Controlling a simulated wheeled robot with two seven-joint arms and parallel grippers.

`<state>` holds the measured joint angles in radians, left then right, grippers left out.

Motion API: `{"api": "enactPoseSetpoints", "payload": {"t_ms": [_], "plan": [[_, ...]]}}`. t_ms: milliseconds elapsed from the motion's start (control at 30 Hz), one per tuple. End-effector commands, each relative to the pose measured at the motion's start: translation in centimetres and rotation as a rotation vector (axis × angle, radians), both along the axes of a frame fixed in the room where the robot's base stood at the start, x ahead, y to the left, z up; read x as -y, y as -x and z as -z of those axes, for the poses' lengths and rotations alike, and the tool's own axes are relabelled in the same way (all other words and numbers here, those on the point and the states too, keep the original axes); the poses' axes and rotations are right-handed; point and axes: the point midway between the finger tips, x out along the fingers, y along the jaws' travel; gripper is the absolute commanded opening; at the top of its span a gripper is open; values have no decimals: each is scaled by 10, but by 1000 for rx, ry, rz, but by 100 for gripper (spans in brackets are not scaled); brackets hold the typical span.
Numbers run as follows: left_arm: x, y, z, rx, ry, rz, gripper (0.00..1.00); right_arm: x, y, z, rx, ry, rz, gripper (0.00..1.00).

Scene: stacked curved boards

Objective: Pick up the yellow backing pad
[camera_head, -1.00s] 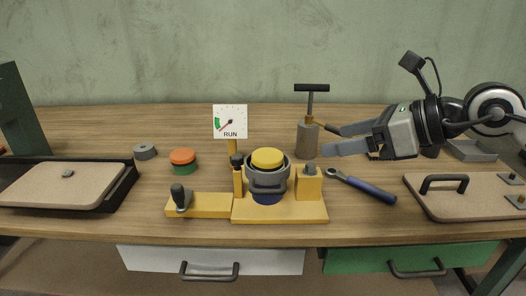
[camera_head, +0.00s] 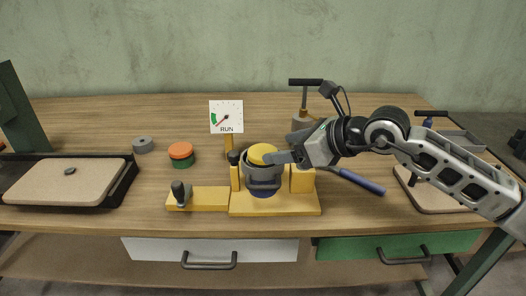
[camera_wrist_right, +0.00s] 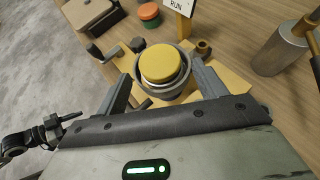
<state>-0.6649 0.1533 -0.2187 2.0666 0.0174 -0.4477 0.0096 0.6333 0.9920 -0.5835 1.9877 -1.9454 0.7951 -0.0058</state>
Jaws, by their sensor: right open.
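The yellow backing pad (camera_head: 263,154) is a round disc in the top of a grey ring-shaped holder (camera_head: 262,172) on a yellow fixture (camera_head: 275,205). The wrist view shows the pad (camera_wrist_right: 160,63) from above, with the grey ring around it. My right gripper (camera_head: 277,155) is open, close to the pad's right side in the head view. In the wrist view its two fingers reach toward either side of the pad and ring. I cannot tell whether they touch. One finger covers part of the pad's right edge in the head view. My left gripper is not in view.
A RUN gauge sign (camera_head: 226,117) stands behind the holder. A grey cylinder with a T-handle (camera_head: 299,122) and a blue-handled tool (camera_head: 358,181) are near my right arm. An orange-and-green puck (camera_head: 181,154), grey ring (camera_head: 143,145) and black tray (camera_head: 122,188) lie left.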

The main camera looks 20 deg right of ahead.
Motion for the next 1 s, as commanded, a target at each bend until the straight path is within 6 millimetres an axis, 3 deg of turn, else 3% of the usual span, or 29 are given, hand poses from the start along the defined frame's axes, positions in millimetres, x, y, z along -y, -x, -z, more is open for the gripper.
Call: {"api": "enactPoseSetpoints", "payload": {"t_ms": [200, 533, 567, 700, 1000], "plan": [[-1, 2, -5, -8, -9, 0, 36, -21, -20, 15, -2, -4, -1, 71], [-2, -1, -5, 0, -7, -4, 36, -24, -25, 21, 0, -1, -1, 71], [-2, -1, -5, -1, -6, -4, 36, -24, -25, 21, 0, -1, -1, 65], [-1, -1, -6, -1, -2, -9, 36, -24, -25, 21, 0, -2, 0, 26], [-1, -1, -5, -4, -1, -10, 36, -24, -25, 19, 1, -2, -1, 23]]}}
